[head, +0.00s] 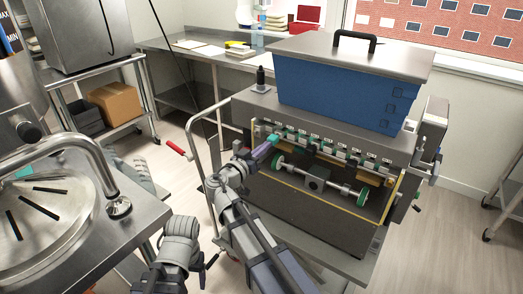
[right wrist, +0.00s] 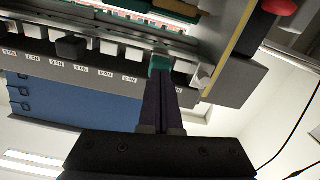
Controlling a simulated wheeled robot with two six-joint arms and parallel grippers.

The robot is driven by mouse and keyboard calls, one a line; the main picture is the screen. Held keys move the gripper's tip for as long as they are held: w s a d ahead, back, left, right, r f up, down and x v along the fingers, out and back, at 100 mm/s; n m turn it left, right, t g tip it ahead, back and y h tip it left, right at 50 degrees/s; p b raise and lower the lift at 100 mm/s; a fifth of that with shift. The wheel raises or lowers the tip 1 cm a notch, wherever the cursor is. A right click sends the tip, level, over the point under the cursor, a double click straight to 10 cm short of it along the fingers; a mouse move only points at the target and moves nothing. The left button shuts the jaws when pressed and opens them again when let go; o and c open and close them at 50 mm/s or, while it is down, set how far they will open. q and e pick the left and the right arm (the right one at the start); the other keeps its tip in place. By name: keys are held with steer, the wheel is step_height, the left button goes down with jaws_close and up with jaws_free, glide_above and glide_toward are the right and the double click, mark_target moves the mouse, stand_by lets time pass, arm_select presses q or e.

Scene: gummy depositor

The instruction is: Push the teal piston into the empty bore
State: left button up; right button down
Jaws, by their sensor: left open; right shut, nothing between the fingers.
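The teal piston (right wrist: 159,63) shows in the right wrist view, standing out from the depositor's row between white pieces; in the head view it (head: 275,138) is at the row's left end. My right gripper (right wrist: 161,76) has its purple fingers shut and empty. Its tips are right at the piston's outer end; whether they touch it I cannot tell. It also shows in the head view (head: 268,147). The bore is hidden behind the piston and fingers. My left gripper (head: 182,268) is open, low in the head view, away from the depositor.
The depositor carries a blue hopper (head: 335,90) with a steel lid. A shaft with green-rimmed wheels (head: 318,183) lies below the piston row. A red-handled lever (head: 177,148) stands left of the machine. A steel kettle (head: 60,195) fills the left.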

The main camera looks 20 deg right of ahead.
steer(key=shift+w+d, duration=0.4)
steer(key=shift+d, duration=0.1)
stand_by(0.7)
steer(key=v, duration=0.3)
stand_by(0.3)
